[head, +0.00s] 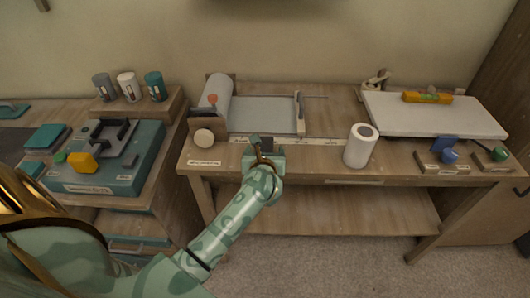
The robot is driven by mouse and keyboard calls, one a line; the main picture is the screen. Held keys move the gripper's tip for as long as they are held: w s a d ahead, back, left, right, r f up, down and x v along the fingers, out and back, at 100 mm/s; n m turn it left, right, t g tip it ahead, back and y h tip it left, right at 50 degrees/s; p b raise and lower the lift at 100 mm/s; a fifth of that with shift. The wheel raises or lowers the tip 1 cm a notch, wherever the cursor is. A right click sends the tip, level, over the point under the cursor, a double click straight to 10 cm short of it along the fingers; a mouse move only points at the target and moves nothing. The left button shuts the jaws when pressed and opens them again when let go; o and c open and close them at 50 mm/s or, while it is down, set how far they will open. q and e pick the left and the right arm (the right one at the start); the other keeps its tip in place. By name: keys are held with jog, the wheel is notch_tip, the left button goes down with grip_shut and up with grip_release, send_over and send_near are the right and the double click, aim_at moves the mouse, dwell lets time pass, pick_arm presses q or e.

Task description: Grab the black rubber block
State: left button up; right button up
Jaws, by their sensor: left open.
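My left gripper (266,146) is open at the front edge of the middle workbench, with its fingers toward the bench top. Dark shapes show around its fingertips, and I cannot tell whether a block is among them. A small dark block (130,160) lies at the right of the teal case on the left bench, well left of the gripper. It may be the black rubber block, but its material is too small to tell. My right gripper is not in view.
The middle workbench (318,147) holds a paper roll (215,96), a grey sheet (262,114), a white cylinder (361,146) and a white board (430,112) with an orange level (427,97). The teal case (146,165) carries a black bracket (110,132) and a yellow block (81,161).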

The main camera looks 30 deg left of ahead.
aim_at(264, 147)
pick_arm(q)
jog(key=b+x, duration=0.1)
jog(key=x, duration=0.3)
jog(key=shift+s+f, duration=0.1)
jog(key=shift+s, duration=0.1)
jog(key=shift+c, duration=0.5)
jog(key=c, duration=1)
jog(key=shift+c, duration=0.4)
jog(key=shift+r, duration=0.25)
